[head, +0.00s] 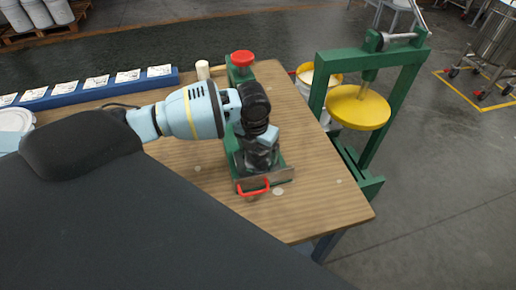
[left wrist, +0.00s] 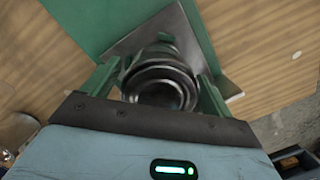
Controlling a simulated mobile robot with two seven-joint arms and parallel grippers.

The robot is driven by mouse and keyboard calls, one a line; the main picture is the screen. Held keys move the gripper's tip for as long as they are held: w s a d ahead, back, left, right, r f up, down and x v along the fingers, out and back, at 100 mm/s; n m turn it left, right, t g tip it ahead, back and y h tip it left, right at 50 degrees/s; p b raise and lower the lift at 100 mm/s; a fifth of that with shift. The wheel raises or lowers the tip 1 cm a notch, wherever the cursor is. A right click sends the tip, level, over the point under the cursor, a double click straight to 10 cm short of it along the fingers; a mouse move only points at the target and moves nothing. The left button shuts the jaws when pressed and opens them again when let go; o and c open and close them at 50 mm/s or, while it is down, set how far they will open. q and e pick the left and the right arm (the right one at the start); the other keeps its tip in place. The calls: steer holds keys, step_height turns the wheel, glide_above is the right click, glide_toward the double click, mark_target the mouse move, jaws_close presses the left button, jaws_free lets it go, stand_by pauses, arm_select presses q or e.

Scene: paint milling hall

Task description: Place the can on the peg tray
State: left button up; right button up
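A dark, shiny metal can (left wrist: 160,88) sits between the fingers of my left gripper in the left wrist view, with its round end facing the camera. A square metal plate lies behind it, over a green base. In the head view the can (head: 258,157) shows low on the green fixture, partly covered by my left gripper (head: 262,140), which reaches down over it. One finger is on each side of the can; whether they press on it I cannot tell. I cannot make out any pegs, so I cannot tell which thing is the peg tray. My right gripper is out of view.
The green fixture has a red knob (head: 242,58) and a red handle (head: 254,188). A blue rack with white cards (head: 92,82) runs along the table's back left. A green press with a yellow disc (head: 358,107) stands right of the table. The wooden tabletop (head: 318,190) is clear at right.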

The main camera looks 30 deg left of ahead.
arm_select(q)
steer(key=r, duration=0.7)
steer(key=s+r+p, duration=0.1)
steer(key=r, duration=0.3)
steer(key=shift+s+r, duration=0.1)
steer(key=shift+r, duration=0.05)
steer(key=shift+s+r, duration=0.1)
steer(key=shift+r, duration=0.4)
